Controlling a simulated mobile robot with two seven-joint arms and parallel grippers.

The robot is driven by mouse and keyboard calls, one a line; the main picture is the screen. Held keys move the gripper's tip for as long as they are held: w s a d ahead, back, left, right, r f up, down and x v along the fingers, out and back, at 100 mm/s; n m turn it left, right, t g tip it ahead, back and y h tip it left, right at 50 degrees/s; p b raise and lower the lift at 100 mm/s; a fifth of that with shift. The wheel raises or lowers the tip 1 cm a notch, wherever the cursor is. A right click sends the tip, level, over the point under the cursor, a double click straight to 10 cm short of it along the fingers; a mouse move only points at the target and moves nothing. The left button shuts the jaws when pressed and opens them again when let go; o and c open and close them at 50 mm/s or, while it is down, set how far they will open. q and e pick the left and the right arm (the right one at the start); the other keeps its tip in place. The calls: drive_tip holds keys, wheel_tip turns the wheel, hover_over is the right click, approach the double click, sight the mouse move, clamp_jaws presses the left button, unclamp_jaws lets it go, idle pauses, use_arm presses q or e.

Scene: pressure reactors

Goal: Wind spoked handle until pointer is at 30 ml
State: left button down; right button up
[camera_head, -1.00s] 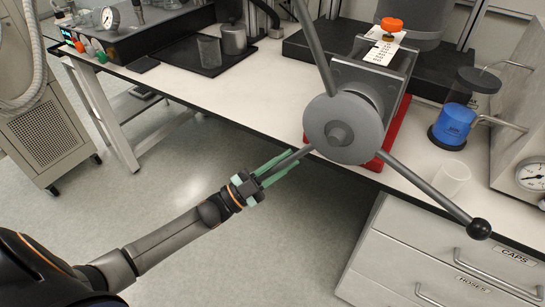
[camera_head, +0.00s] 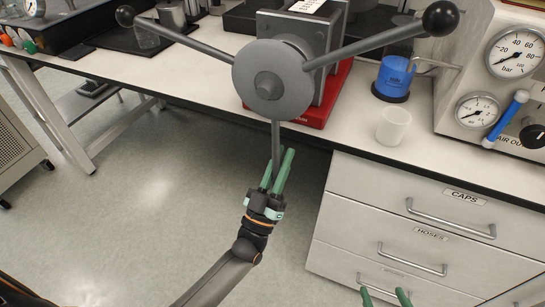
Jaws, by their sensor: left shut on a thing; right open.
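The spoked handle has a grey hub (camera_head: 272,80) and three spokes, pointing upper left, upper right and straight down. Two spokes end in black knobs. It is on the front of a metal block (camera_head: 320,25) with a red base (camera_head: 325,105) at the table edge. My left gripper (camera_head: 278,166), with green fingers, is shut on the downward spoke (camera_head: 275,140) below the hub. The spoke's end is hidden between the fingers. A bit of white scale card (camera_head: 307,5) shows at the top edge; the pointer is not visible. My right gripper (camera_head: 386,297) is open and empty at the bottom edge.
A clear cup (camera_head: 393,125) and a blue vessel (camera_head: 394,78) stand right of the block. A gauge panel (camera_head: 475,60) is at the far right. Drawers (camera_head: 410,195) lie below the table on the right. Floor (camera_head: 150,220) left of my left arm is clear.

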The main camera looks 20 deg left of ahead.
use_arm(q)
drive_tip(key=shift+s+d+r+n+y, duration=0.1)
drive_tip(key=shift+d+n+y, duration=0.6)
drive_tip(key=shift+n, duration=0.1)
use_arm(e)
drive_tip(key=shift+w+r+t, duration=0.25)
drive_tip(key=shift+r+t, duration=0.05)
drive_tip(key=shift+r, duration=0.1)
use_arm(q)
drive_tip(key=c, duration=0.8)
unclamp_jaws()
